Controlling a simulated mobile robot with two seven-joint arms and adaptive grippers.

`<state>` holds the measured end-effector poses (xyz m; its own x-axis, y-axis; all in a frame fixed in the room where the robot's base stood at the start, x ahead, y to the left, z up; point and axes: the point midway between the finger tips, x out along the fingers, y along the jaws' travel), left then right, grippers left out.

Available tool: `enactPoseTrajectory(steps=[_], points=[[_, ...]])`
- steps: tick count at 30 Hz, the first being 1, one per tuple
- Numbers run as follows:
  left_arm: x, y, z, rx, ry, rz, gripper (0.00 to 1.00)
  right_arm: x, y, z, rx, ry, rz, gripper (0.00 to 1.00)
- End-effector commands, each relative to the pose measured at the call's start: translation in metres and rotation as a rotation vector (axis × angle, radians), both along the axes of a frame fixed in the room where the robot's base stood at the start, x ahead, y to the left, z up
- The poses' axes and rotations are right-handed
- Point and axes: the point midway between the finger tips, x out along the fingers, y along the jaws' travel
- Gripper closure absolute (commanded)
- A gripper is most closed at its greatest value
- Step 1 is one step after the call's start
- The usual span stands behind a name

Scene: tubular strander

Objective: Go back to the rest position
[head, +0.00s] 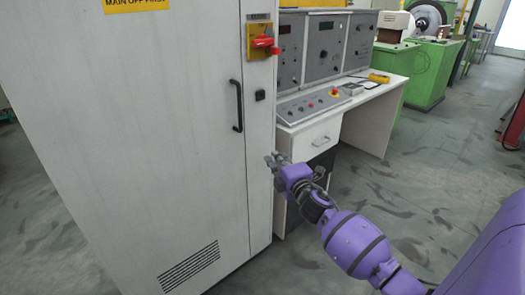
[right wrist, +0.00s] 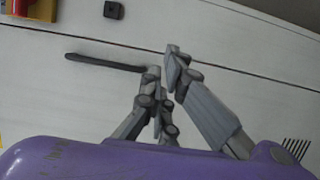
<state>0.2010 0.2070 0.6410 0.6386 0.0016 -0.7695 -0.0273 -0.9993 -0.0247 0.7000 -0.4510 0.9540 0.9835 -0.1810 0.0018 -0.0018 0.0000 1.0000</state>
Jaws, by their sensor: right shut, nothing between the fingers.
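My right gripper (head: 272,160) is in front of the tall white cabinet (head: 150,120), close to its right front edge and below the black door handle (head: 239,106). In the right wrist view the fingers of the right gripper (right wrist: 164,62) are shut with nothing between them. The handle (right wrist: 105,62) shows there as a dark bar whose right end lies near one fingertip. I cannot tell whether they touch. The cabinet door looks closed. My left gripper is not in view.
A red and yellow switch (head: 262,42) sits on the cabinet above the handle. A white desk (head: 385,97) with a button panel (head: 312,103) and grey instruments (head: 325,45) stands to the right. Green machines (head: 430,70) stand behind. Grey floor (head: 440,165) is open at right.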

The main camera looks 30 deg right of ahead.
Motion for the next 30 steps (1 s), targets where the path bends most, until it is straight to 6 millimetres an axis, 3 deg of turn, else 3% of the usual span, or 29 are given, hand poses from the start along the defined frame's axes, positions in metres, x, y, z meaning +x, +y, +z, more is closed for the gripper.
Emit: enactPoseTrajectory(steps=[9,11,14,17,22,27,30], points=[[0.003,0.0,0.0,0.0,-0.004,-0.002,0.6,-0.004,-0.002,-0.001,0.053,-0.005,-0.006,1.0],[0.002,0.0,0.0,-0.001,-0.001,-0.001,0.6,-0.004,0.014,0.001,0.182,-0.019,0.009,1.0],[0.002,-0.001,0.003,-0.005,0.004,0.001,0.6,-0.03,0.048,-0.039,0.396,0.033,0.021,1.0],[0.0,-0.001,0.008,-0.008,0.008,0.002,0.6,-0.074,0.081,-0.088,0.602,0.112,0.009,1.0],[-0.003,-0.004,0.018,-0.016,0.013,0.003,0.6,-0.168,0.136,-0.16,0.919,0.252,-0.06,1.0],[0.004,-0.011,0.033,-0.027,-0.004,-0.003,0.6,-0.275,0.191,-0.207,1.209,0.375,-0.179,1.0],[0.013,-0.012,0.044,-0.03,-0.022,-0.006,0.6,-0.339,0.221,-0.222,1.353,0.432,-0.264,1.0]])
